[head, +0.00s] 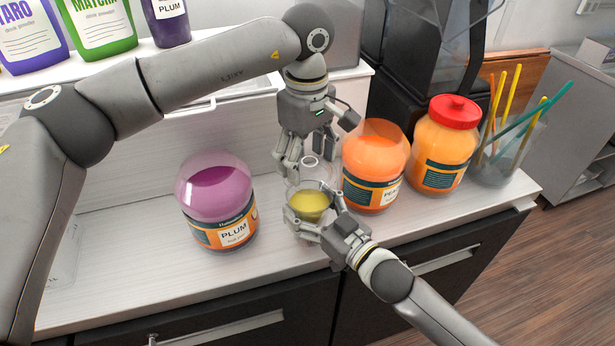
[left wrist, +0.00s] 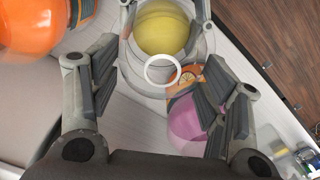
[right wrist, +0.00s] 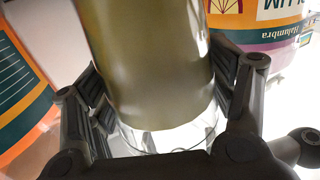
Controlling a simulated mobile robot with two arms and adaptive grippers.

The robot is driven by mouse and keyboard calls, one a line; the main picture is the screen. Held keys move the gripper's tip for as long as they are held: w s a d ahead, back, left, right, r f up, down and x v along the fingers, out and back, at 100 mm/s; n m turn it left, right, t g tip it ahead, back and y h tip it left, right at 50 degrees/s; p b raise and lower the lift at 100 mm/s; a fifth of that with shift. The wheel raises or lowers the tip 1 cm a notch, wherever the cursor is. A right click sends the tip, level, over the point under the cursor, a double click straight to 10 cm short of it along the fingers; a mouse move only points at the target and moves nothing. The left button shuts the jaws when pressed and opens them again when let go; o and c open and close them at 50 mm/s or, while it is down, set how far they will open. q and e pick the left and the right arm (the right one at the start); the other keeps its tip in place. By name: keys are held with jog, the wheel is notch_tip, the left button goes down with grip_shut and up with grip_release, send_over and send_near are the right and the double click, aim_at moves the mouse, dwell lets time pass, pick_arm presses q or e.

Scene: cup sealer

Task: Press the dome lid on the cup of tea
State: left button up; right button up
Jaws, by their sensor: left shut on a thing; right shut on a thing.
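The clear cup of tea (head: 308,204) stands at the counter's front, holding yellow tea. It fills the middle of the right wrist view (right wrist: 150,70), where the tea looks olive. My right gripper (head: 313,216) is shut around the cup's side, one finger on each side. My left gripper (head: 307,170) points down from above and is shut on the clear dome lid (head: 316,173). The lid's pale top ring (left wrist: 162,70) shows between the left fingers, over the tea. The lid is at the cup's mouth; I cannot tell whether its rim is seated.
A plum jar (head: 217,205) stands left of the cup. An orange jar (head: 375,165) stands close on the right, with a red-capped jar (head: 446,143) and a straw holder (head: 510,150) beyond.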

pick_arm(q)
jog(key=shift+f, duration=1.15)
jog(key=shift+f, duration=0.9)
jog(key=shift+f, duration=0.55)
jog(key=o, duration=0.8)
notch_tip(320, 180, up, 12)
